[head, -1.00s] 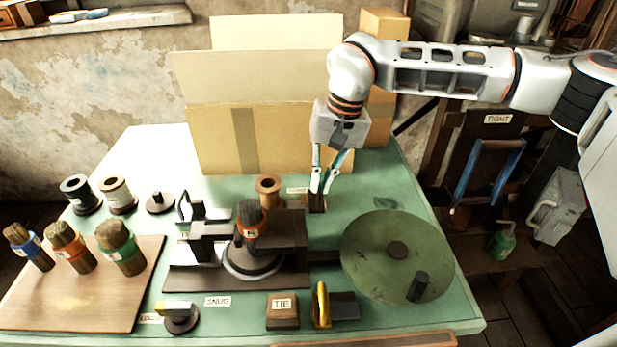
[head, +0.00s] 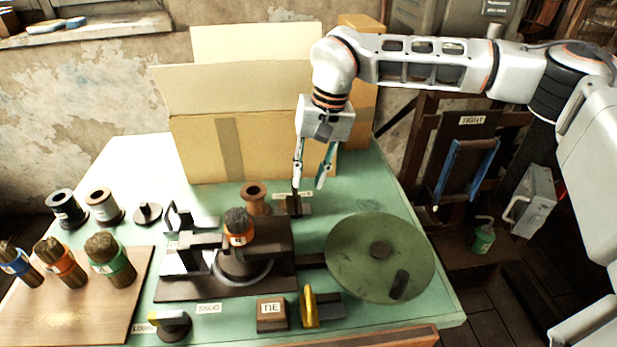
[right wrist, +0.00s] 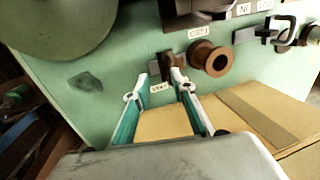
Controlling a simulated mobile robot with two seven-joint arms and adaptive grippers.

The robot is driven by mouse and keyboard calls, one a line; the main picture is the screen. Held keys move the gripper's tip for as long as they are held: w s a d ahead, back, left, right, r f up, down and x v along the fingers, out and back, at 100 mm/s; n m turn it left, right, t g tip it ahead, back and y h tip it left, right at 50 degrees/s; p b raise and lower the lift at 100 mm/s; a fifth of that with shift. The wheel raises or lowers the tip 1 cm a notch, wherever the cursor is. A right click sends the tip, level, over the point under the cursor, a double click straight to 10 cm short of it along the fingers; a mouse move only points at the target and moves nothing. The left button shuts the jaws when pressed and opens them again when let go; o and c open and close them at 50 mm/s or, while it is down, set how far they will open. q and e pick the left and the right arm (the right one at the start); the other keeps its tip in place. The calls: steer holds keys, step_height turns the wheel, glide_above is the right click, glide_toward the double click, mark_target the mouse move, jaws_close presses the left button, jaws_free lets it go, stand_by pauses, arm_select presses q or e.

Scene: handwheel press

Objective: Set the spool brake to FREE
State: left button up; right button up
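A brown wooden spool (head: 254,196) stands on the green table behind the press; it also shows in the right wrist view (right wrist: 212,59). Next to it is a small dark block with an upright piece (head: 297,206), which looks like the spool brake. Small labels lie near it; the one in the right wrist view (right wrist: 160,88) is too blurred to read. My right gripper (head: 309,187) is open and empty, pointing down above this block. In the right wrist view the dark part (right wrist: 168,64) shows just beyond and between the fingertips (right wrist: 160,77). My left gripper is out of view.
Cardboard boxes (head: 270,150) stand close behind the gripper. The green handwheel (head: 360,265) is to the right, the press with a brush bundle (head: 238,226) to the left. A yellow-marked knob (head: 171,323), SNUG label and TIE block (head: 271,315) are in front.

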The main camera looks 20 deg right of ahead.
step_height(320, 180, up, 6)
steer(key=d+p, duration=0.1)
steer(key=p, duration=0.3)
steer(key=shift+p, duration=0.4)
steer(key=shift+s, duration=0.1)
steer(key=shift+p, duration=0.4)
step_height(320, 180, up, 12)
steer(key=d, duration=0.2)
steer(key=shift+s+d, duration=0.2)
steer(key=shift+s, duration=0.1)
steer(key=shift+f, duration=0.1)
